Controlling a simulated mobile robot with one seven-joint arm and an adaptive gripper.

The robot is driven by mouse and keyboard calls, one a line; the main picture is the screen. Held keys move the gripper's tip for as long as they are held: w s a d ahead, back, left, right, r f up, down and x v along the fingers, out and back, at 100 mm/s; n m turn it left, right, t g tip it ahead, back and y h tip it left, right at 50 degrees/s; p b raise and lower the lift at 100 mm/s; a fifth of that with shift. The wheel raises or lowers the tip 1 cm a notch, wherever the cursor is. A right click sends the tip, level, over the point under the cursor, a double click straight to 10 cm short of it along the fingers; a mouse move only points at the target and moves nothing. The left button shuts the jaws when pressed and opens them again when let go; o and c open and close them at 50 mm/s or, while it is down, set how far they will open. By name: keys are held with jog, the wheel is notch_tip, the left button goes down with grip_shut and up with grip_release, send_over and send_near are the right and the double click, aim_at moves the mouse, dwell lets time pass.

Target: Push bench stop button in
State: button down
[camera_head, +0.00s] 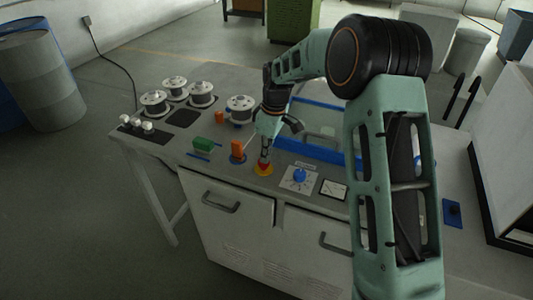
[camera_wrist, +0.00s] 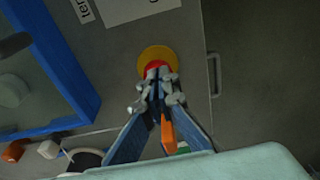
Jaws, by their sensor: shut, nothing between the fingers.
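The bench stop button is a red button on a yellow round base (camera_head: 263,170), near the front edge of the grey bench top. My gripper (camera_head: 265,158) is shut and points down right over the red button. In the wrist view the yellow base (camera_wrist: 155,54) and part of the red button (camera_wrist: 155,66) show just beyond the closed fingertips (camera_wrist: 158,74). The fingertips cover part of the red cap. They look touching or very close to it; I cannot tell which, nor how far in the button sits.
A blue knob (camera_head: 299,175) on a white plate and a gauge (camera_head: 333,189) stand to the right. An orange block (camera_head: 237,149) and a green block (camera_head: 202,144) are to the left. Several spools (camera_head: 240,106) stand behind. A blue-framed tray (camera_head: 310,149) lies right of the gripper.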

notch_tip(320, 180, up, 14)
jog(key=d, duration=0.1)
jog(key=shift+s+d+f, duration=0.2)
jog(key=shift+d, duration=0.1)
